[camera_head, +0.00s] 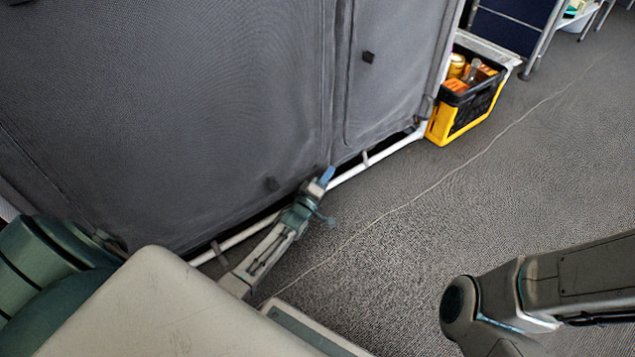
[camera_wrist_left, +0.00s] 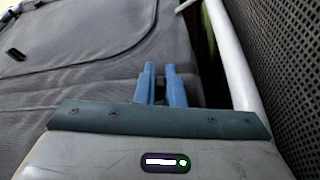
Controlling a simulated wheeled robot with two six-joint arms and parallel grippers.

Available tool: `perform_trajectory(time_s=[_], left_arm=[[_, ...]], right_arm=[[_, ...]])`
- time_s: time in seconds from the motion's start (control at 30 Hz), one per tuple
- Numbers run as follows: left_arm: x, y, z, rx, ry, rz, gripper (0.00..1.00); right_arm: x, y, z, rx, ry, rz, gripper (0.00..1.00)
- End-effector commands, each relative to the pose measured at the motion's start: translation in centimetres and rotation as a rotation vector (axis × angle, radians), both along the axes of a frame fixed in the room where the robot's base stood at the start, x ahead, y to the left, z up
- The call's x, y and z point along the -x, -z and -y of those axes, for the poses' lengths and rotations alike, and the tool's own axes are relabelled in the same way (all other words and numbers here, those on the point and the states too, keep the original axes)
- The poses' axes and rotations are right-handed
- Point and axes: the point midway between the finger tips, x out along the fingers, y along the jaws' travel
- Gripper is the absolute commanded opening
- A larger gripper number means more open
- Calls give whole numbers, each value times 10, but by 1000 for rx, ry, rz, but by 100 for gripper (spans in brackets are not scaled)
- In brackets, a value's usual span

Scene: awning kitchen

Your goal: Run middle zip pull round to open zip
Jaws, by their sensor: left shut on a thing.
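A dark grey fabric panel (camera_head: 180,100) fills the upper left of the head view, with a seam (camera_head: 328,90) running down it to its lower edge. My left gripper (camera_head: 326,178) is low at the panel's bottom edge, close to the foot of this seam and beside the white pole. In the left wrist view its blue fingers (camera_wrist_left: 160,82) are close together against the fabric (camera_wrist_left: 90,75). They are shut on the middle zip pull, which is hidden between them. My right gripper is out of view.
A white pole (camera_head: 375,158) runs along the panel's base, with a dark gap beside it. A yellow and black crate (camera_head: 440,126) holding goods stands past the panel's right end. Small dark tabs (camera_head: 368,57) sit on the fabric. The grey carpet (camera_head: 400,235) is mostly clear.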

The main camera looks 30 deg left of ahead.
Motion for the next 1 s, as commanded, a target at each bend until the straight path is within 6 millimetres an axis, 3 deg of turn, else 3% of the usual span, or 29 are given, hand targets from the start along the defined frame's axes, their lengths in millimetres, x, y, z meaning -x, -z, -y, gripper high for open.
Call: perform_trajectory(time_s=[0.47, 0.5, 0.6, 0.87, 1.0], left_arm=[[-8, -1, 2, -1, -1, -1, 0], [-8, -1, 2, -1, -1, -1, 15], [-8, -1, 2, 0, -1, 0, 31], [-6, 0, 2, 0, 0, -1, 31], [5, -1, 2, 1, 0, -4, 31]], right_arm=[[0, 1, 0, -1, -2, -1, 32], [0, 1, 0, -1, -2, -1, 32], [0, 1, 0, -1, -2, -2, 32], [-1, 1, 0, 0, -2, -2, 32], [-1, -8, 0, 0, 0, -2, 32]])
